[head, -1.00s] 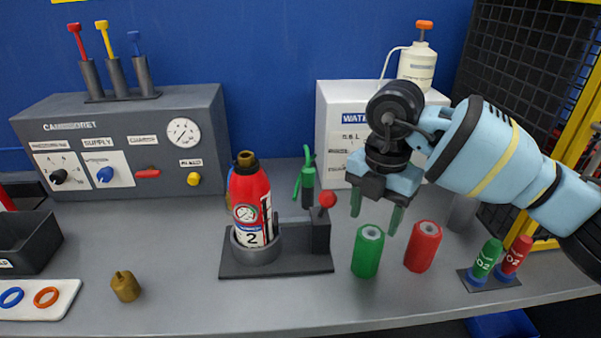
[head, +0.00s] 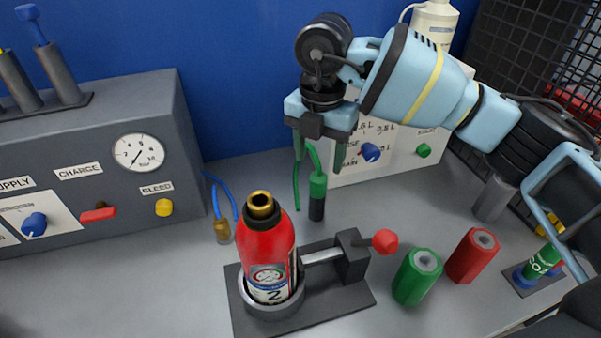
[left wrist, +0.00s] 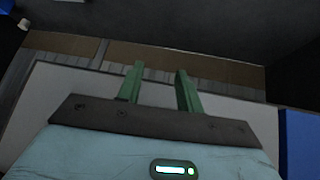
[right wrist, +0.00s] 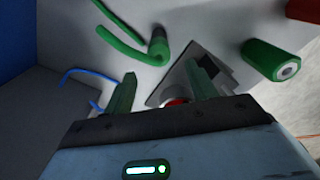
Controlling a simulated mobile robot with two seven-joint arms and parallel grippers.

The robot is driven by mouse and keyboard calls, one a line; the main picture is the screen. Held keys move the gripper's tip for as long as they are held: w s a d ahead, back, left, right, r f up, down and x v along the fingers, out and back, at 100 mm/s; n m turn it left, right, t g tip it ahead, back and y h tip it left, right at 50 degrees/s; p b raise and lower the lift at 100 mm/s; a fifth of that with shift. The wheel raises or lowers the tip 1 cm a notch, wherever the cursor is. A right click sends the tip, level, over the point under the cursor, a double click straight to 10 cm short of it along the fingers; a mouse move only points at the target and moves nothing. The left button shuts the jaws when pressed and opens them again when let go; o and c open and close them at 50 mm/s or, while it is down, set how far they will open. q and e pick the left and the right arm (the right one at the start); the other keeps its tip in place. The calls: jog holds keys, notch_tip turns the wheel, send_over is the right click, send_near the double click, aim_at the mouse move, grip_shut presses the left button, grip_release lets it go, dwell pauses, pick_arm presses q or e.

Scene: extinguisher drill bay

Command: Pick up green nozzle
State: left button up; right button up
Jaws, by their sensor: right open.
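The green nozzle (head: 317,188) stands upright on the bench, with a dark lower end and a curved green hose at its top. It also shows in the right wrist view (right wrist: 158,50), just beyond the fingertips. My right gripper (head: 319,158) is open and empty, pointing down above and around the line of the nozzle's top in the head view. I cannot tell whether a finger touches the hose. My left gripper (left wrist: 160,72) is open and empty in the left wrist view, away from the bench objects, and is not in the head view.
A red extinguisher (head: 266,250) stands in a dark holder with a red-knobbed clamp (head: 385,242) in front of the nozzle. Green (head: 417,276) and red (head: 472,255) cylinders stand to the right. A blue-hosed brass fitting (head: 222,230) is left. The white panel box (head: 400,160) stands behind.

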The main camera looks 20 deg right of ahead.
aim_at(319, 175)
jog(key=shift+s, duration=0.15)
jog(key=shift+d+f, duration=0.1)
jog(key=shift+f, duration=0.65)
jog(key=shift+w+f, duration=0.2)
jog(key=shift+f, duration=1.35)
jog(key=shift+w+f, duration=0.15)
jog(key=shift+f, duration=1.35)
jog(key=c, duration=1.1)
